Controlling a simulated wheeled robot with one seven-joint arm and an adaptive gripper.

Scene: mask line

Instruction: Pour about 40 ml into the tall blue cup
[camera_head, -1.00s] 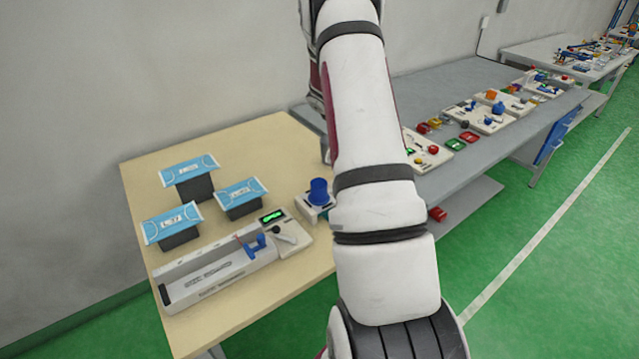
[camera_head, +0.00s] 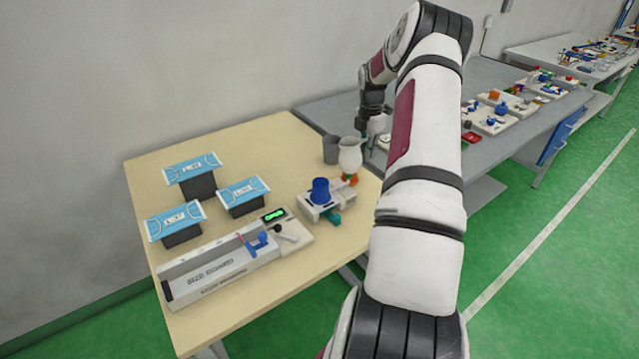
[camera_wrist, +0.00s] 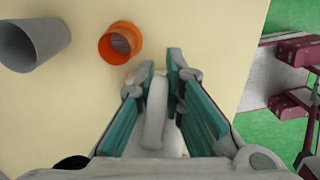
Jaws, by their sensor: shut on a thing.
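A white jug (camera_head: 350,157) stands out at the right side of the wooden table. My gripper (camera_wrist: 161,62) is shut on its pale handle (camera_wrist: 155,112) in the wrist view; the jug's body is mostly hidden there. Whether the jug touches the table is unclear. A blue upright cylinder (camera_head: 320,190) sits on a small white fixture (camera_head: 312,209) left of and nearer than the jug. I cannot tell if it is the tall blue cup. No other blue cup shows clearly. The jug appears upright, and no liquid stream shows.
A grey cup (camera_head: 331,149) stands beside the jug and shows in the wrist view (camera_wrist: 30,45). An orange cup (camera_wrist: 120,43) is close ahead of the fingers. Three mask-topped blocks (camera_head: 194,168) and a long white device (camera_head: 215,270) occupy the left. The table's right edge is close.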

